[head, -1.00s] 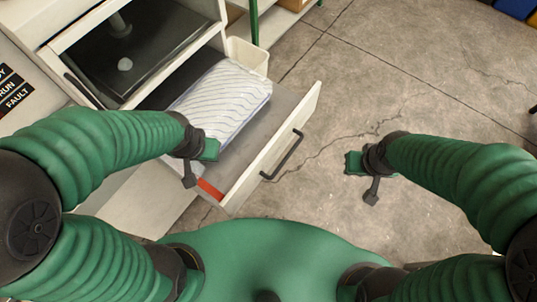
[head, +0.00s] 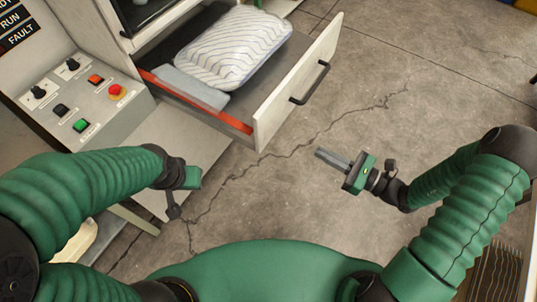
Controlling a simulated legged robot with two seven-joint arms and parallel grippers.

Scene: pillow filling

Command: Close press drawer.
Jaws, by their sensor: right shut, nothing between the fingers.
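The press drawer (head: 298,92) is pulled out, with its pale front panel facing right. A black bar handle (head: 311,83) is on that panel. A white striped pillow (head: 235,47) lies in the drawer, beside a flat grey-blue piece (head: 193,87). My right gripper (head: 322,154) is shut and empty, below and right of the drawer front in the picture, apart from it and pointing left. My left gripper (head: 193,178) is below the drawer in the picture, apart from it; its fingers cannot be made out.
A control panel (head: 90,98) with knobs and red, orange and green buttons stands left of the drawer. A dark press opening (head: 139,10) is above the drawer. The cracked concrete floor (head: 420,80) to the right is clear.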

